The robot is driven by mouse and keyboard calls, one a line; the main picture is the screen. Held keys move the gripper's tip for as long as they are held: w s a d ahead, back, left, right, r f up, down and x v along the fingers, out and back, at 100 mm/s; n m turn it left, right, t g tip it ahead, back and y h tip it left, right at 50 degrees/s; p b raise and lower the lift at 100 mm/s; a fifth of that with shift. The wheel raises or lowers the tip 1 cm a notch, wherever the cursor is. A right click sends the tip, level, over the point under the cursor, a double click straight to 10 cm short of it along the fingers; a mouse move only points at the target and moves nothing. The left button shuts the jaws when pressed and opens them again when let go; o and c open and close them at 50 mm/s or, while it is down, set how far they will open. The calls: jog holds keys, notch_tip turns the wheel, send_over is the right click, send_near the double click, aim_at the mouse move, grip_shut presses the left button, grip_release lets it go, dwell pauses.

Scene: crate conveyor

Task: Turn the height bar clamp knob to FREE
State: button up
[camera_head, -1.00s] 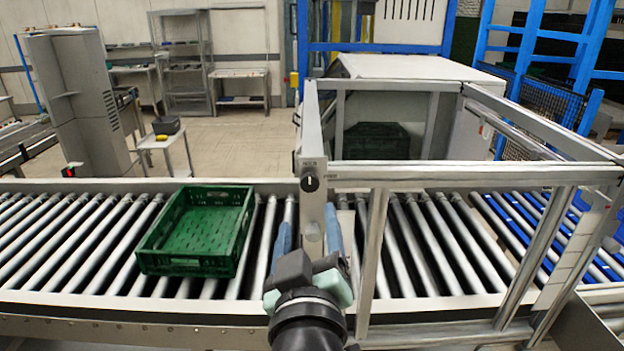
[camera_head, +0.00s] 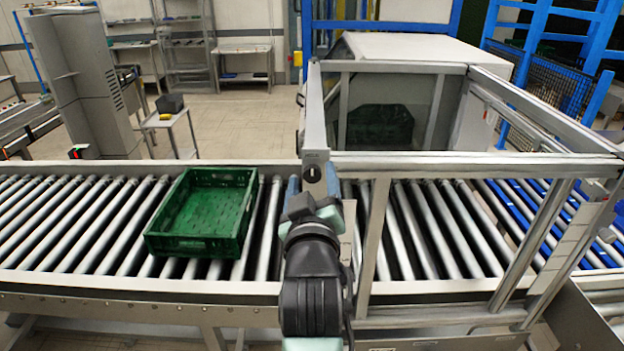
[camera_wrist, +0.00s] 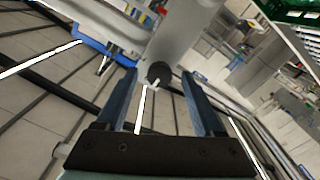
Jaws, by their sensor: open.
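The clamp knob (camera_head: 312,173) is a small dark round knob on the grey upright plate (camera_head: 315,145) at the left end of the metal frame. In the wrist view the knob (camera_wrist: 158,72) shows a white pointer mark, and its label cannot be read. My gripper (camera_head: 313,184) is just in front of the knob, seen from behind in the head view. In the wrist view its two blue fingers (camera_wrist: 158,80) are open, one on each side of the knob, with gaps between. I cannot tell how deep the fingertips reach.
A green crate (camera_head: 153,243) sits on the roller conveyor (camera_head: 60,225) left of my gripper. Metal frame rails (camera_head: 470,163) extend to the right. Another dark green crate (camera_head: 380,128) is inside the enclosure behind. Rollers left of the green crate are bare.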

grip_shut()
jog(key=shift+m, duration=0.3)
jog(key=m+b, duration=0.1)
jog(key=m, duration=0.2)
jog(key=m+b, duration=0.1)
jog(key=m, duration=0.4)
jog(key=m+b, duration=0.1)
jog(key=m, duration=0.3)
jog(key=shift+b, duration=0.3)
jog(key=m+b, duration=0.1)
jog(key=m, duration=0.4)
jog(key=shift+m, duration=0.3)
dwell(0.3)
